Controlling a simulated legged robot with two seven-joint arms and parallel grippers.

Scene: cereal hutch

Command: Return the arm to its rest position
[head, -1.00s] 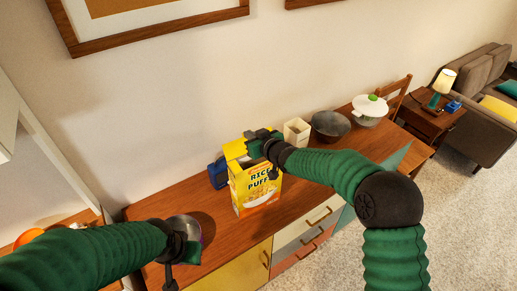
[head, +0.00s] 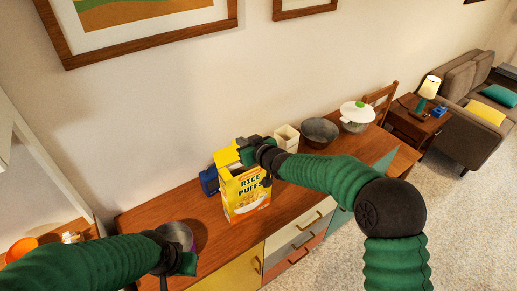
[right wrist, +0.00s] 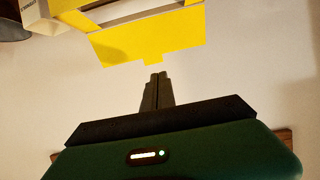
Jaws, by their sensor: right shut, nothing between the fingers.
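My right gripper (head: 248,150) is at the top of the yellow Rice Puff cereal box (head: 245,195), which stands upright on the wooden hutch top (head: 155,217). In the right wrist view its fingers (right wrist: 157,92) are together with nothing between them. There the box's yellow top flap (right wrist: 150,38) stands open, just beyond the fingertips. I cannot tell whether they touch it. My left gripper (head: 180,262) is at the lower left, by a dark bowl (head: 178,235) that it partly hides. Its fingers are too unclear to read.
A blue object (head: 209,181) stands left of the box. A cream container (head: 286,138), a dark bowl (head: 320,131) and a white lidded pot (head: 357,115) stand to the right along the wall.

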